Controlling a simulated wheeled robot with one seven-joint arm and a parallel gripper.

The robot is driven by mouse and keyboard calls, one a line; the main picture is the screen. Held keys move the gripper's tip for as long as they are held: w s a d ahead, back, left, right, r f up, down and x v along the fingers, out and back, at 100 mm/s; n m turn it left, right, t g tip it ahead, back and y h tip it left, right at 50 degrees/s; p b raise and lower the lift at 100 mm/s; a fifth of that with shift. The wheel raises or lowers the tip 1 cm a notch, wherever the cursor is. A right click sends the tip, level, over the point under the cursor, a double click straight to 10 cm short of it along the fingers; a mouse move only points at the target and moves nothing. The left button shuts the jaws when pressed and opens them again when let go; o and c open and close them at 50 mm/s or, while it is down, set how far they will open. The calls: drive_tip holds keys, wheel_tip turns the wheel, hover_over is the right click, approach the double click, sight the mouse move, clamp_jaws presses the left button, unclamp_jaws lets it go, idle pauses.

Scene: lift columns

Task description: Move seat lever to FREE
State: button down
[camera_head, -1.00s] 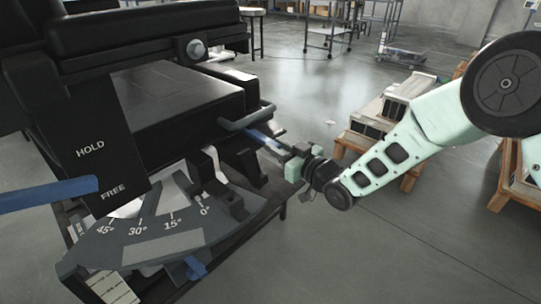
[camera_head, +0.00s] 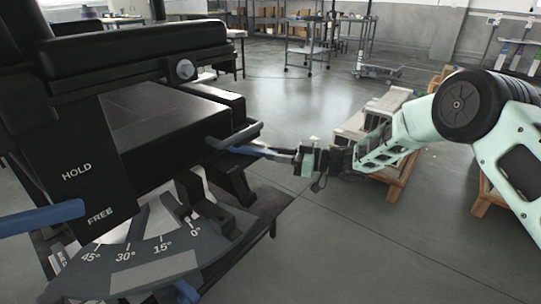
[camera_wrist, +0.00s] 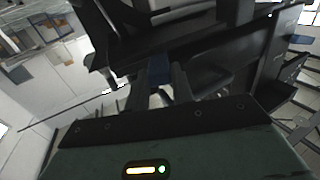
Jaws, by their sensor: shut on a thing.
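A black panel (camera_head: 75,140) on the left carries the words HOLD and, below it, FREE. A blue bar (camera_head: 40,217) comes in from the left edge and ends beside FREE. Another blue lever (camera_head: 252,151) sticks out from the side of the black seat (camera_head: 160,115), just below a grey handle (camera_head: 236,137). My gripper (camera_head: 293,158) is at this lever's outer end, shut on it. In the wrist view the blue lever (camera_wrist: 158,70) lies between my two dark fingers (camera_wrist: 160,88). Which blue part the seat lever is cannot be told for certain.
An angle scale (camera_head: 140,262) marked from 0° to 45° sits at the front of the seat. Wooden pallets with grey boxes (camera_head: 372,125) stand beyond my arm. The floor (camera_head: 390,240) in front is clear. Shelving stands at the back.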

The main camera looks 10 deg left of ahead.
drive_tip(key=shift+w, duration=0.15)
drive_tip(key=c, duration=1.2)
unclamp_jaws()
drive_tip(key=shift+d, duration=0.1)
drive_tip(key=s+d+p, duration=0.2)
drive_tip(key=d, duration=1.5)
drive_tip(key=shift+s+d, duration=0.1)
